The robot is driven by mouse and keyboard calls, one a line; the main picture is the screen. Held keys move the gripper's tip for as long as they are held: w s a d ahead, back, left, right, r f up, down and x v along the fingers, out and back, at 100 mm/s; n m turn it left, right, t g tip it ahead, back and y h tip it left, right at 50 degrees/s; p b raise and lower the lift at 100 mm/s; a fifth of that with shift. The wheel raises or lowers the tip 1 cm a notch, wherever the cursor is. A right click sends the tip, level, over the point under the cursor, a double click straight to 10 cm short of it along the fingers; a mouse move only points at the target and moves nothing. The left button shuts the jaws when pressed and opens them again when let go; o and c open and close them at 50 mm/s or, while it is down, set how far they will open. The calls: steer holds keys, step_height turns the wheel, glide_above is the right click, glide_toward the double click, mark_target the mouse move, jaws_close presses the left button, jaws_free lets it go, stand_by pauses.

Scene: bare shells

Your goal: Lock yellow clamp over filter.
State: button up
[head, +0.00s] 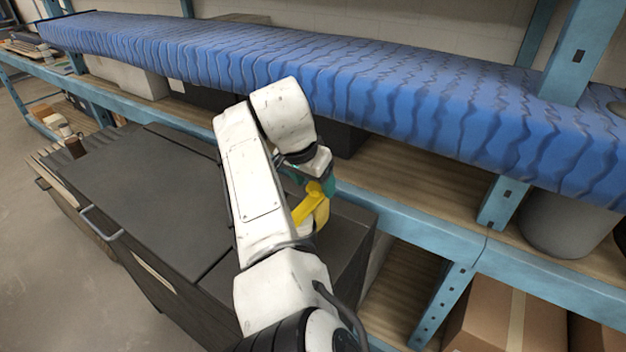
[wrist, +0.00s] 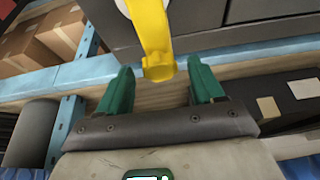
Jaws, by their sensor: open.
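The yellow clamp (head: 307,208) shows in the head view just right of my white arm, which hides part of it. In the wrist view the yellow clamp (wrist: 153,38) comes down from the top edge, its blunt end near the gap between my fingertips. My gripper (wrist: 159,74) has green fingers spread wide, with nothing gripped between them. In the head view my gripper (head: 305,180) is mostly hidden behind its own wrist, close to the clamp. A small white part (wrist: 122,6) shows beside the clamp at the top; I cannot tell whether it is the filter.
A dark grey cabinet (head: 130,200) stands below and left of my arm. A blue-covered shelf (head: 400,90) runs behind on a light-blue frame. A grey bin (head: 565,225) and a cardboard box (head: 510,320) are at right. Open floor lies far left.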

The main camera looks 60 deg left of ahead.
steer(key=shift+r, duration=0.1)
steer(key=b+v, duration=0.1)
steer(key=v, duration=0.9)
steer(key=shift+s+r+b, duration=0.2)
steer(key=shift+b, duration=0.15)
steer(key=shift+d, duration=0.15)
steer(key=w+d+f+g, duration=0.1)
steer(key=w+d+f, duration=0.4)
steer(key=d+f, duration=0.75)
steer(key=w+d+f+g, duration=0.1)
steer(key=w+d+f, duration=0.4)
steer(key=d+f, duration=0.75)
steer(key=s+d+f+m, duration=0.15)
steer(key=d+f, duration=0.35)
steer(key=d, duration=0.5)
steer(key=s+d+f+m, duration=0.15)
steer(key=d+f, duration=0.25)
steer(key=d, duration=0.7)
steer(key=s+d+f+m+g+h, duration=0.1)
steer(key=s+d+f+m+h, duration=0.1)
steer(key=s+d, duration=2.1)
steer(key=shift+d+f+m, duration=0.3)
steer(key=shift+d, duration=0.7)
